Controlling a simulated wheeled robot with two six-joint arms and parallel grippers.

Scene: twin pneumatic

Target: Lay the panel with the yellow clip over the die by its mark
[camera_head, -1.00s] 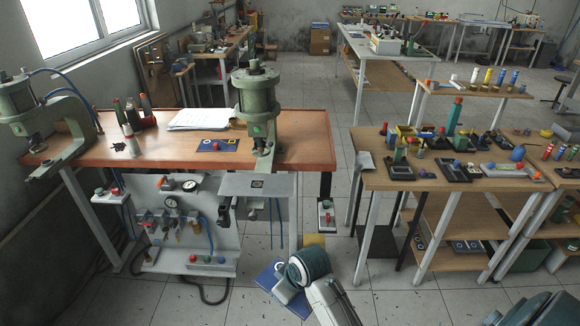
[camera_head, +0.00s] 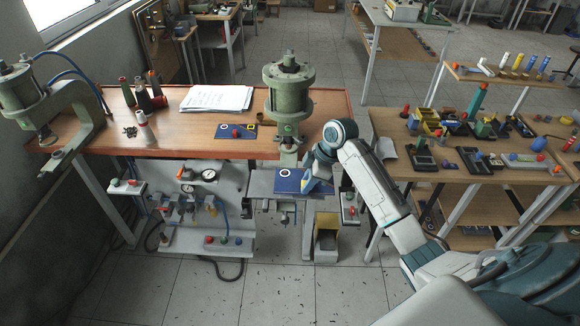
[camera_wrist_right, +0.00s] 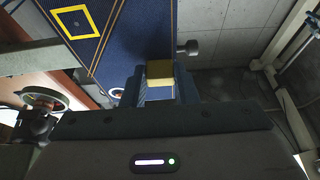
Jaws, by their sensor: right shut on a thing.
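My right gripper (camera_head: 312,178) is shut on the yellow clip (camera_wrist_right: 160,69) at the edge of a dark blue panel (camera_head: 289,182). The panel lies roughly level at the grey plate (camera_head: 261,186) of the right green press (camera_head: 289,90), below its ram. It hides most of the plate top, and the die and its mark are not visible. I cannot tell whether the panel touches the plate. In the right wrist view the panel (camera_wrist_right: 118,35) bears a yellow square outline and thin yellow lines. My left gripper is not in view.
Another blue panel (camera_head: 236,131) with a red knob lies on the brown bench (camera_head: 190,137), near a paper stack (camera_head: 217,98). A second press (camera_head: 25,95) stands at the left. A cluttered side table (camera_head: 405,169) is to the right of my right arm.

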